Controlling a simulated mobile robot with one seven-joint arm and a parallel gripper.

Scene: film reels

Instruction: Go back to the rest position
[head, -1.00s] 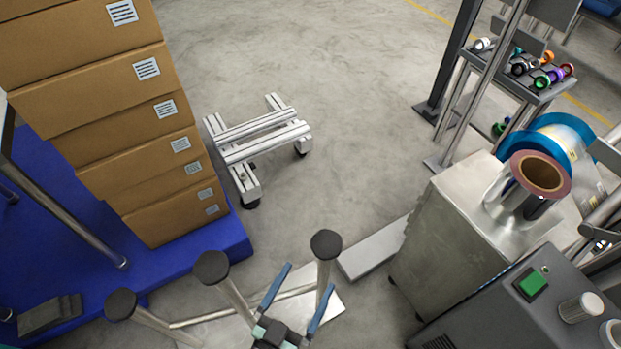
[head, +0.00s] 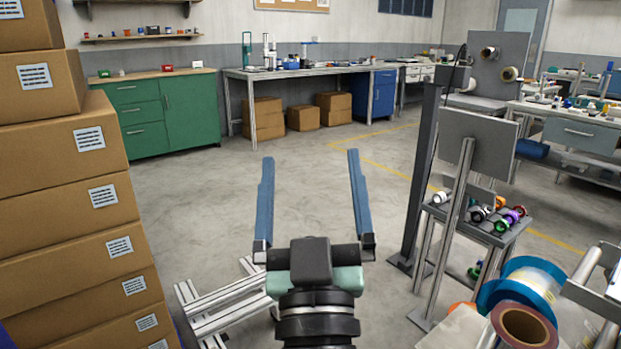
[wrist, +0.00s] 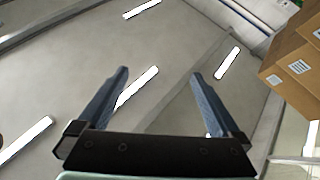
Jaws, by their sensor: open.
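My gripper (head: 311,200) is open and empty in the head view, at the lower middle. Its two blue fingers stand wide apart and point away from me over the floor. In the wrist view my gripper (wrist: 158,90) also shows nothing between its fingers. Behind them there are bright light strips on a grey surface, and brown boxes (wrist: 298,66) at the right.
A tall stack of cardboard boxes (head: 70,215) stands close on the left. A machine with a blue-rimmed reel (head: 522,290) and a rack of small reels (head: 490,220) are on the right. The floor ahead is clear.

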